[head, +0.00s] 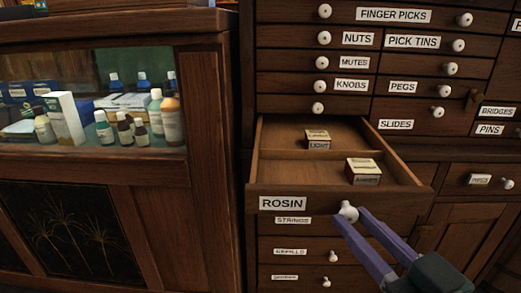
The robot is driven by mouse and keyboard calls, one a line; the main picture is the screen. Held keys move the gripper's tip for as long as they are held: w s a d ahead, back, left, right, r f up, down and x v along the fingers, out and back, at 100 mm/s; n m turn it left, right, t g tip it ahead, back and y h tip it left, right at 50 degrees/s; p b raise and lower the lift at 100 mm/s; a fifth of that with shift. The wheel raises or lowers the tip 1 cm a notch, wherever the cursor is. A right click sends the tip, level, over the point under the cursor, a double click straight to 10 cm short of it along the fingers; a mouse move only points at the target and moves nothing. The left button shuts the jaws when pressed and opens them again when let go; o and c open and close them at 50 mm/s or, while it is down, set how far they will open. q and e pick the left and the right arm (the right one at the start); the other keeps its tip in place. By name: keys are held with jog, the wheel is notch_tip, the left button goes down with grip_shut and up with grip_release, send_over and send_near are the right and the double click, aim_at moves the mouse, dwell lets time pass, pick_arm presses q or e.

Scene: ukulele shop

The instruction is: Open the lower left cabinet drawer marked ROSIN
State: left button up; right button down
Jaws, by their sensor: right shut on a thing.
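The ROSIN drawer (334,200) is in the head view, in the lower left of the cabinet. It is pulled out, and its inside shows. Two small labelled boxes lie in it: one near the back (318,139) and one at the right nearer the front (363,172). A round white knob (348,210) sits on the drawer front, right of the ROSIN label. My right gripper (350,217) reaches in from the lower right with purple fingers and is shut on this knob. My left gripper is not in view.
Shut drawers with white knobs lie above, including FINGER PICKS (394,15), and below, including STRINGS (293,220). A glass display case (160,180) with bottles and boxes stands close at the left. A cabinet door (465,235) is at the lower right.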

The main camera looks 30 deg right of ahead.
jog(key=c, duration=0.6)
grip_release()
jog(key=shift+c, duration=0.2)
jog(key=s+a+p, duration=0.1)
jog(key=s, duration=0.8)
jog(key=shift+s+a+p, duration=0.3)
jog(key=shift+s+p, duration=0.05)
jog(key=shift+s, duration=0.05)
